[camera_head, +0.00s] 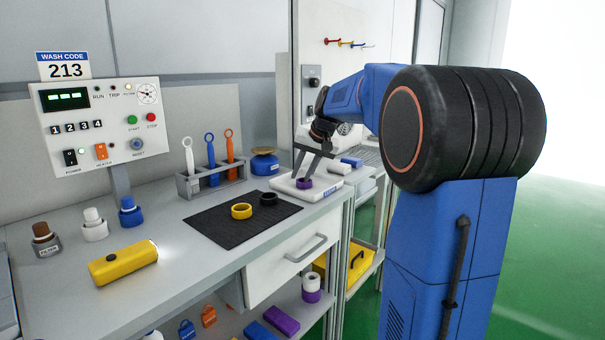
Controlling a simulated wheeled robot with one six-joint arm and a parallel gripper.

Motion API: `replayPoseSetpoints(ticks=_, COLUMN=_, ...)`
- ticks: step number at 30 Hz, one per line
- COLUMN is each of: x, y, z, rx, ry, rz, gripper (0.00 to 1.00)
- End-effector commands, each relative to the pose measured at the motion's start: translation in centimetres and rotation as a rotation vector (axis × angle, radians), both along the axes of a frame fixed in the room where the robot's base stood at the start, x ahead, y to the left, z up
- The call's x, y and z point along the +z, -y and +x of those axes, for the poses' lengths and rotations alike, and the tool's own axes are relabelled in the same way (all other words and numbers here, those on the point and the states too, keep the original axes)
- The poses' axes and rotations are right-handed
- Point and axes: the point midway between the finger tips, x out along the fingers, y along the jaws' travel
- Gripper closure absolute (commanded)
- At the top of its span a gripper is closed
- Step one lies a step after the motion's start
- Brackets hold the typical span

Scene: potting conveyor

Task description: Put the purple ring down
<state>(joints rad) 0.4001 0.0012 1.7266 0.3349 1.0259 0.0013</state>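The purple ring (304,184) is low over or on the white flat-topped device (288,189) at the right end of the bench. The picture is too small to tell whether the fingers press on the ring or whether the ring touches the white top. A yellow ring (241,211) and a black ring (268,199) lie on the dark mat (229,233) to the left.
A grey rack (212,185) with several tools and a blue pot with a yellow top (264,162) stand behind the mat. The front of the mat is clear.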

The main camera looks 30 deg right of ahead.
Motion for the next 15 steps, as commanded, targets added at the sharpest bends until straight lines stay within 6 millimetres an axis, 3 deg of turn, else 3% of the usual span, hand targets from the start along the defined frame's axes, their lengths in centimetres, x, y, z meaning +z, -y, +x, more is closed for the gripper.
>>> replayPoseSetpoints(ticks=5, x=1.2, y=0.2, z=-0.5, rx=-0.001, ry=0.002, rz=-0.001, gripper=0.75)
replayPoseSetpoints(ticks=15, x=6.8, y=0.9, z=-3.5, rx=-0.001, ry=0.003, rz=-0.002, gripper=0.75)
